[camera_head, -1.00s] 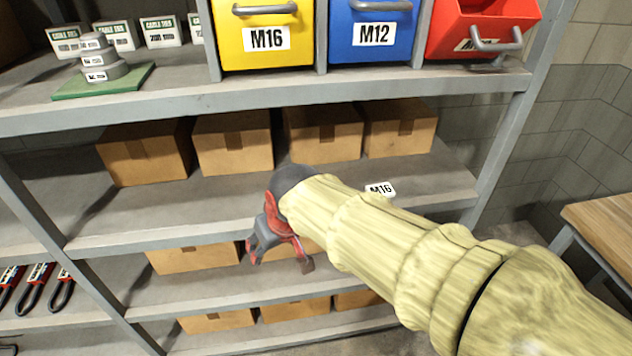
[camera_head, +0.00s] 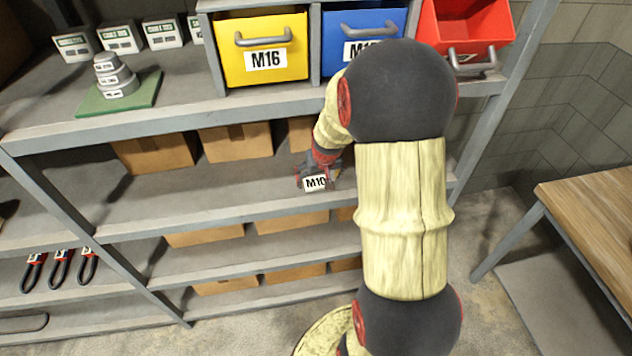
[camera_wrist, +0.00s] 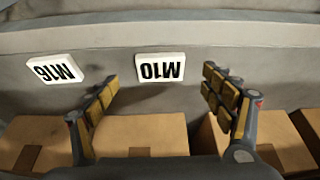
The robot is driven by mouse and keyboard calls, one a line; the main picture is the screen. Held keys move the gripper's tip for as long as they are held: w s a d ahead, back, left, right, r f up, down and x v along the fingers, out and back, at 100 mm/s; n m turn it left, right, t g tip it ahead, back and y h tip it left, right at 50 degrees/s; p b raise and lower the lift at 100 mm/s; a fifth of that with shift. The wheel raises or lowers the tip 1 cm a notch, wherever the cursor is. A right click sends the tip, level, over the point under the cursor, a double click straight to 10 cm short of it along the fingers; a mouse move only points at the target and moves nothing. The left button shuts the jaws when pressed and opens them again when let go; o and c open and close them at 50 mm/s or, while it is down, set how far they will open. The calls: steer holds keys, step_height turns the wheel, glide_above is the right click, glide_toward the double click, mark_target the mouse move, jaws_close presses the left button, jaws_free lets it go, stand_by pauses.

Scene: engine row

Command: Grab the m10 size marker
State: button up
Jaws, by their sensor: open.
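The M10 marker (camera_head: 315,183), a small white tag with black letters, lies near the front edge of the middle shelf in the head view. In the wrist view the M10 marker (camera_wrist: 160,67) appears upside down, just beyond the gap between my fingertips. My gripper (camera_wrist: 163,88) is open and empty, with one padded finger on each side of that gap. In the head view my gripper (camera_head: 319,168) is right at the marker, partly hidden by my arm. Whether a finger touches the marker, I cannot tell.
An M16 marker (camera_wrist: 55,70) lies left of M10 in the wrist view. Cardboard boxes (camera_head: 235,141) stand behind on the same shelf. The shelf above holds yellow (camera_head: 262,70), blue (camera_head: 345,22) and red (camera_head: 470,35) bins. A wooden table (camera_head: 590,215) stands at right.

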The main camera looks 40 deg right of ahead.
mark_target(316, 182)
steer(key=x, duration=0.5)
steer(key=shift+w+d+f, duration=0.15)
steer(key=shift+w+d, duration=0.1)
steer(key=shift+w, duration=0.15)
steer(key=shift+c, duration=1.2)
steer(key=c, duration=1)
